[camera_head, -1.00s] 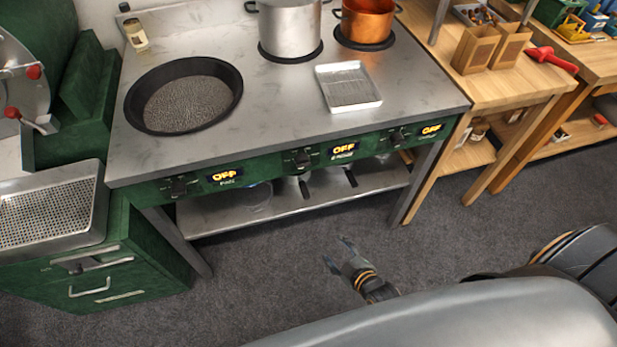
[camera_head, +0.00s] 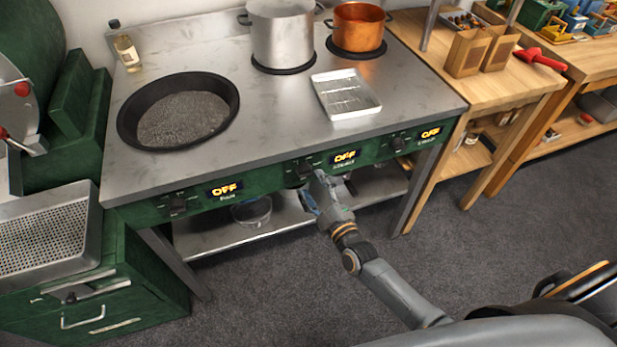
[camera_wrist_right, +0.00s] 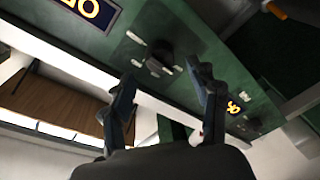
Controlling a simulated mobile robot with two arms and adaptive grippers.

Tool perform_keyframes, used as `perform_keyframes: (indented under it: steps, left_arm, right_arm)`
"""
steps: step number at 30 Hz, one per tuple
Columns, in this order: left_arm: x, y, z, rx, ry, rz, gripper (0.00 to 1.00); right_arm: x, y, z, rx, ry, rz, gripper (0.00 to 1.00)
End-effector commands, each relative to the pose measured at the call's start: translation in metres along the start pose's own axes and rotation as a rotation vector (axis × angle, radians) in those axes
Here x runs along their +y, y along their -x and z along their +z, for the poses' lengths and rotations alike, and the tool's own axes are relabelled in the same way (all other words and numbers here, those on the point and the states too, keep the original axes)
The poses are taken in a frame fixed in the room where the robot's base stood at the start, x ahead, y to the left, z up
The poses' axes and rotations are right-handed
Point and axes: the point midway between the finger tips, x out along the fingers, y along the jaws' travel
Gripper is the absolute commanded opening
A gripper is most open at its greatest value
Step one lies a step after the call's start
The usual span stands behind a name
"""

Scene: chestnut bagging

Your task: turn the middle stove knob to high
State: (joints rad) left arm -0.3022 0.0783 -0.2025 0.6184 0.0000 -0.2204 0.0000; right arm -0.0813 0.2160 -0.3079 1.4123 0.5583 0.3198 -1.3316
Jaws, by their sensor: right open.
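The middle stove knob (camera_head: 304,170) is a dark knob on the green front panel, left of a lit display (camera_head: 345,157) reading OFF. My right gripper (camera_head: 313,190) is just in front of and below this knob. In the right wrist view a dark knob (camera_wrist_right: 161,57), which looks like the middle one, lies ahead between the two spread fingers (camera_wrist_right: 163,82). The gripper is open and seems apart from the knob; exact contact cannot be told. The left knob (camera_head: 178,203) and right knob (camera_head: 398,143) also have displays reading OFF. My left gripper is out of view.
The steel stove top (camera_head: 265,115) carries a black pan (camera_head: 130,125), a steel pot (camera_head: 283,35), a copper pot (camera_head: 359,28) and a small tray (camera_head: 346,96). A lower shelf (camera_head: 225,236) runs beneath the panel. The floor in front is clear.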

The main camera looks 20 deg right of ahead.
Motion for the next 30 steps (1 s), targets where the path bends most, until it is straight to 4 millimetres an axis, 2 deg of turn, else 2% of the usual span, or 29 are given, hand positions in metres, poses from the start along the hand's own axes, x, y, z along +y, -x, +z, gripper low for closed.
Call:
perform_keyframes:
  steps: [3, 7, 18, 20, 26, 27, 30]
  left_arm:
    - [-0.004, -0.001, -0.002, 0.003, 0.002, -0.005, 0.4]
    - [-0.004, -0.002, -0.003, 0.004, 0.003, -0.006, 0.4]
    - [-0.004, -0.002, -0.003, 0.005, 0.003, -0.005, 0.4]
    - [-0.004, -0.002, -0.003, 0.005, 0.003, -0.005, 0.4]
    - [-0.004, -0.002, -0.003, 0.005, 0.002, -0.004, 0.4]
    - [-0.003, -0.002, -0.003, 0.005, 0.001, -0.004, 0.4]
    - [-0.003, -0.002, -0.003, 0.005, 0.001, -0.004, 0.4]
  right_arm:
    - [0.0, -0.019, 0.0, 0.0, -0.001, 0.001, 0.6]
    - [0.0, -0.031, 0.0, 0.001, -0.001, 0.0, 0.6]
    - [0.0, -0.036, 0.0, -0.001, -0.001, -0.001, 0.6]
    - [0.0, -0.036, 0.0, -0.001, -0.001, -0.001, 0.5]
    - [0.0, -0.036, 0.0, -0.001, -0.001, -0.001, 0.09]
    - [0.0, -0.036, 0.0, -0.001, -0.001, -0.001, 0.06]
    - [-0.001, -0.036, 0.0, 0.0, -0.002, -0.001, 0.06]
